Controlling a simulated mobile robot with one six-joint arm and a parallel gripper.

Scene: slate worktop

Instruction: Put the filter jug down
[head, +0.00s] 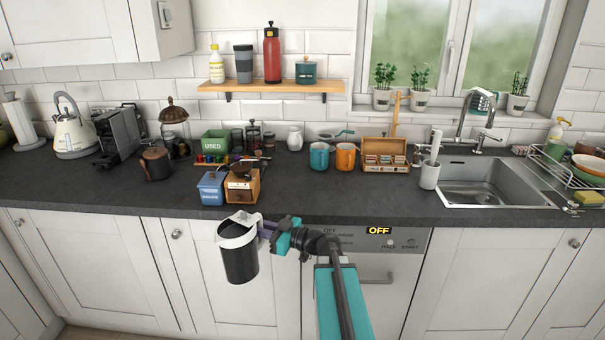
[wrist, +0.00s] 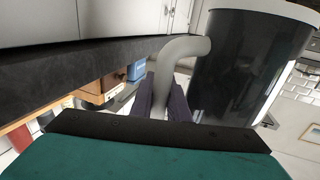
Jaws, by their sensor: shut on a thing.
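The filter jug (head: 240,262), dark-bodied with a white rim and spout, hangs in front of the white cabinet doors, just off the worktop's front edge in the head view. It looks roughly upright and touches nothing but my gripper. My gripper (head: 266,231) is shut on its handle from the right. In the wrist view the jug (wrist: 245,70) fills the upper right, and its pale grey handle (wrist: 186,48) passes between my gripper's dark fingers (wrist: 165,100). The slate worktop (head: 330,200) runs behind the jug.
Teal (head: 319,156) and orange (head: 345,157) mugs and a wooden tea box (head: 385,155) stand further back. The worktop in front of the mugs is bare. The sink (head: 485,185) is at right.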

